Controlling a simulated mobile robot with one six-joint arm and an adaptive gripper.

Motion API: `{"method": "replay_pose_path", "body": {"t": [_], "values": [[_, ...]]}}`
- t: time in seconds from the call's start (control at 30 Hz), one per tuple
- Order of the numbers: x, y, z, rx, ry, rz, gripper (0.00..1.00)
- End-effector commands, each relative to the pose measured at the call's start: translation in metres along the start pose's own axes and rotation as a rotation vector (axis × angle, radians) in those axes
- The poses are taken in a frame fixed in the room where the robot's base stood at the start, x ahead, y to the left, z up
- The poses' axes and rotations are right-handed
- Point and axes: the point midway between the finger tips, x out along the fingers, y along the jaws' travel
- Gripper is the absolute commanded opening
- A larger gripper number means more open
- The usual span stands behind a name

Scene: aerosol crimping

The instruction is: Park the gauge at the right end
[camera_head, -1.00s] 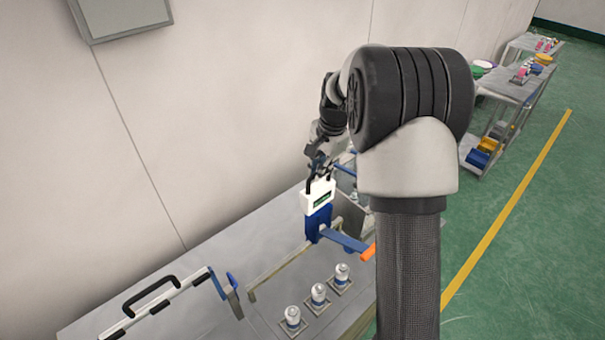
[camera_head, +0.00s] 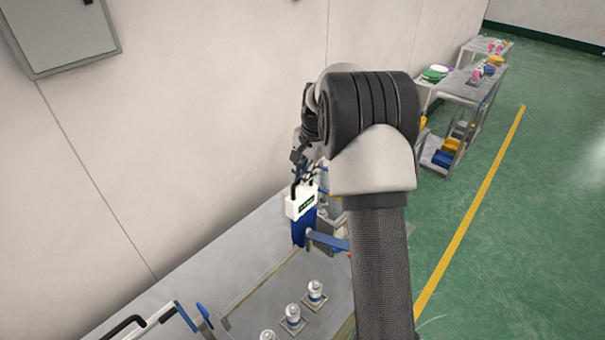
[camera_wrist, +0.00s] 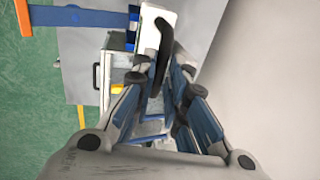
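The gauge is a white box (camera_head: 301,203) with a small dark display on a blue upright body (camera_head: 298,232). It stands upright at the far right part of the rail (camera_head: 262,283) on the grey bench in the head view. A blue bar (camera_head: 328,241) reaches right from its body and passes behind my arm. My gripper (camera_head: 306,176) is over the gauge's black handle. In the wrist view, my gripper's fingers (camera_wrist: 160,75) are closed about the black handle (camera_wrist: 164,45), and the white box (camera_wrist: 160,17) shows beyond. The rail's right end is hidden behind the gauge and my arm.
Cans in square holders (camera_head: 292,314) stand in a row in front of the rail. A blue-ended frame with a black handle (camera_head: 125,327) is at the bench's left. A wall (camera_head: 160,120) runs close behind the bench. Carts (camera_head: 468,90) stand at right on green floor.

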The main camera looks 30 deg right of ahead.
Motion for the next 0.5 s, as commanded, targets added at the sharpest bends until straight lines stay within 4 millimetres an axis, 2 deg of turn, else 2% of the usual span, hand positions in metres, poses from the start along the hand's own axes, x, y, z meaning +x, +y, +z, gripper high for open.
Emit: {"method": "replay_pose_path", "body": {"t": [0.23,0.5], "values": [[0.0004,0.0003,0.0014,0.001,-0.004,0.002,0.31],[0.0005,0.0004,0.0021,0.001,-0.006,0.002,0.31]]}}
